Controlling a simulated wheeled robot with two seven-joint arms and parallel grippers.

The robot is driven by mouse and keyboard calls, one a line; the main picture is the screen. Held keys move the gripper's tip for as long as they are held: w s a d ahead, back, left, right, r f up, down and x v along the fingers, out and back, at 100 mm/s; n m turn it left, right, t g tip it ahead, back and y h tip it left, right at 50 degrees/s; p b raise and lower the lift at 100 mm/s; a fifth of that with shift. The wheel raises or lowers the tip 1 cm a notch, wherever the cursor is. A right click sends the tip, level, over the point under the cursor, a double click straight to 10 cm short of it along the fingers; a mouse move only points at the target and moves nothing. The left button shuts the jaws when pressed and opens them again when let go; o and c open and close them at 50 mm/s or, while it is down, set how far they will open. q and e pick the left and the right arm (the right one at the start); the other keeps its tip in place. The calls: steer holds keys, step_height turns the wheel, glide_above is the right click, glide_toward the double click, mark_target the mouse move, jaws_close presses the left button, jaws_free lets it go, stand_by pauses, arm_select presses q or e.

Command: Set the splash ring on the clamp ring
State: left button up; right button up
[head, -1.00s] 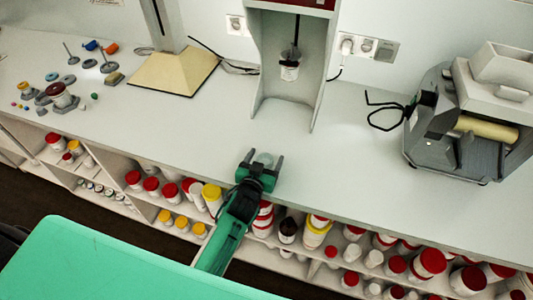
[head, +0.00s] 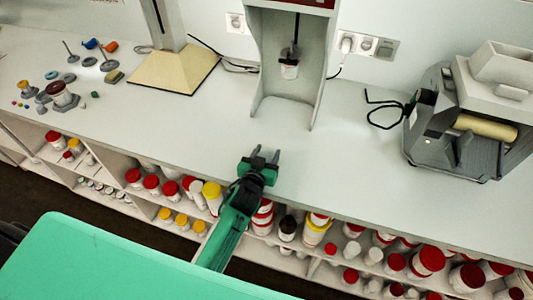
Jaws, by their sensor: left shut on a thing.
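My left gripper (head: 265,154) is over the front of the worktop, its fingers pointing toward the back. Its fingers are closer together and shut on a small pale round piece, which is hardly visible between them now. I cannot tell from its look whether this is the splash ring. I cannot tell which part is the clamp ring. My right gripper is not in view.
A grey roller machine (head: 455,140) is at the right. A cream stand base (head: 175,72) is at the left. Lidded jars fill the shelves below. The worktop's middle is clear.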

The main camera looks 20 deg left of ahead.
arm_select(q)
steer(key=shift+r+p, duration=1.1)
steer(key=shift+r, duration=0.2)
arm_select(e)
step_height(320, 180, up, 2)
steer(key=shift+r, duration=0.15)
arm_select(q)
steer(key=shift+f, duration=0.1)
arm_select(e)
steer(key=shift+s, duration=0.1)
